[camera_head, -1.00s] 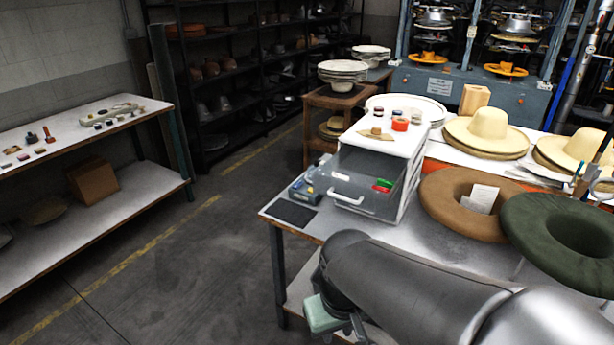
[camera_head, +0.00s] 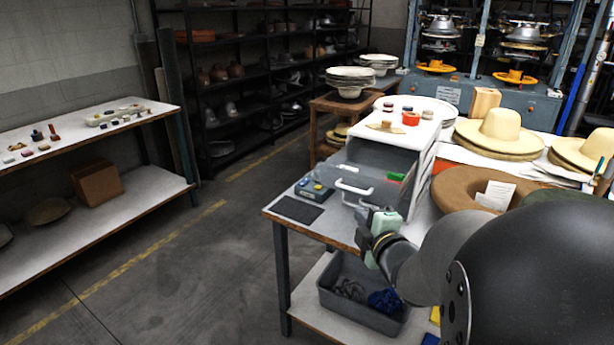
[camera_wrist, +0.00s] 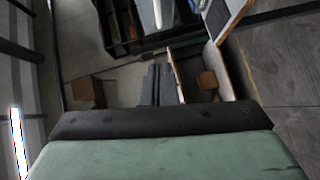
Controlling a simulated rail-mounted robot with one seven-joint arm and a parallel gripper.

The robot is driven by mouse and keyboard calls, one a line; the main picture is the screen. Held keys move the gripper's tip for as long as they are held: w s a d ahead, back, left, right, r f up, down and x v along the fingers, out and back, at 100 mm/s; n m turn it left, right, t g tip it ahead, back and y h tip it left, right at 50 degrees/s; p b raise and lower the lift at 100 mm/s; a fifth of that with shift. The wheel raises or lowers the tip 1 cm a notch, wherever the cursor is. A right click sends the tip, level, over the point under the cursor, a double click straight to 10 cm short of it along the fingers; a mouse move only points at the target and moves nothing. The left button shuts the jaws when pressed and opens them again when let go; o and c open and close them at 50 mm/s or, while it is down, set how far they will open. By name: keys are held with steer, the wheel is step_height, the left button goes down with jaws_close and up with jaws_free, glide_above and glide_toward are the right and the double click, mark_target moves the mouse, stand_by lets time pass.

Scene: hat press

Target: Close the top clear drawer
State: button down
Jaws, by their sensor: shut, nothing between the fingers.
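The clear drawer (camera_head: 345,179) is pulled out from the white cabinet (camera_head: 420,133) on the table. Its pale handle (camera_head: 355,187) is on the front, and a green item shows inside. My gripper (camera_head: 381,222) is in front of the drawer, just right of and below the handle in the head view. Whether it touches the drawer cannot be told. In the wrist view, the dark fingers of my gripper (camera_wrist: 159,72) are together and empty. The head view does not show the fingertips clearly.
Small jars and an orange item (camera_head: 411,118) stand on the cabinet. A dark pad (camera_head: 297,209) and a small box (camera_head: 314,189) lie left of the drawer. Hats (camera_head: 500,132) stand to the right. A grey bin (camera_head: 362,306) is below. The floor to the left is clear.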

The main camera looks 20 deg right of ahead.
steer(key=w+p, duration=0.2)
steer(key=p, duration=0.1)
glide_toward(348, 189)
steer(key=w+a, duration=0.2)
steer(key=a, duration=0.1)
steer(key=w+d, duration=0.1)
steer(key=w+d+p, duration=0.1)
steer(key=w, duration=0.1)
steer(key=shift+d+f, duration=0.1)
steer(key=shift+f, duration=0.1)
steer(key=shift+w+d+f+p, duration=0.2)
steer(key=shift+w+d+p, duration=0.1)
steer(key=shift+w+d, duration=0.15)
